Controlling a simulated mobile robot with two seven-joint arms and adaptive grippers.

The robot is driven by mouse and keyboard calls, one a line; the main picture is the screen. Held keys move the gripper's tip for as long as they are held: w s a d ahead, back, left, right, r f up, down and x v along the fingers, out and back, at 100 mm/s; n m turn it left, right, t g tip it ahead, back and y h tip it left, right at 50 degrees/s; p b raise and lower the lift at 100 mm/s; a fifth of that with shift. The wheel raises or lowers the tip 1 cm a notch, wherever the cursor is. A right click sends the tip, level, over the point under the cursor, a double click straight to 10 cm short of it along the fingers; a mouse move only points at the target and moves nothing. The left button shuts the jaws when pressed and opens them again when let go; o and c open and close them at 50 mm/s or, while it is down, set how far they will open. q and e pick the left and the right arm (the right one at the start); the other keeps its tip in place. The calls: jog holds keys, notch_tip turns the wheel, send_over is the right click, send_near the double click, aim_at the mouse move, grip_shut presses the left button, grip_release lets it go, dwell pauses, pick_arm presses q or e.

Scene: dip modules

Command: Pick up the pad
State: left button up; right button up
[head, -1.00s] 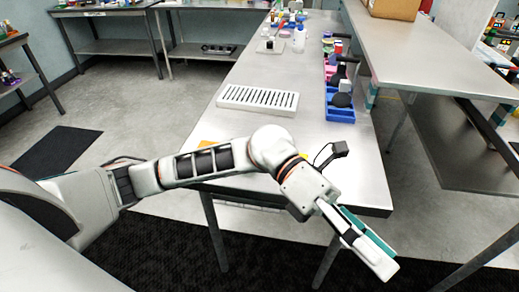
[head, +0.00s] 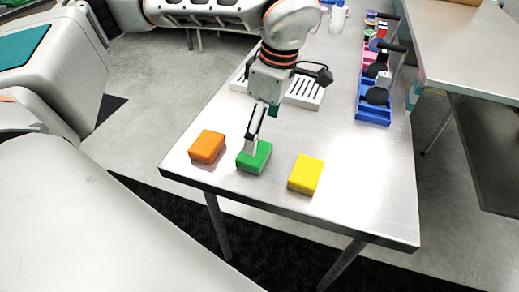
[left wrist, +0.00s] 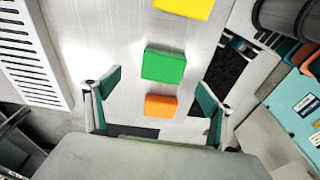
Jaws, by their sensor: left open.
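Three pads lie in a row near the close end of the metal table: an orange pad (head: 207,147), a green pad (head: 257,160) and a yellow pad (head: 306,175). In the left wrist view the green pad (left wrist: 164,66) is just ahead of the open fingers, the orange pad (left wrist: 161,106) between them, and the yellow pad (left wrist: 185,7) at the top edge. My left gripper (head: 252,148) points down over the green pad and hides part of it in the head view. It is open and empty (left wrist: 159,88). Its height above the pads is unclear. My right gripper is not shown.
A white slotted rack (head: 304,94) stands behind the pads, partly hidden by my left arm. Blue bins (head: 374,114) with dark items stand along the table's right side. The table (head: 365,195) is bare right of the yellow pad.

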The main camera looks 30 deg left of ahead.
aim_at(254, 165)
pick_arm(q)
jog(key=f, duration=0.2)
jog(key=a+f, duration=0.1)
jog(key=f, duration=0.1)
jog(key=s+f, duration=0.1)
jog(key=f, duration=0.1)
jog(key=shift+a, duration=0.2)
jog(key=shift+f, duration=0.55)
jog(key=c, duration=1)
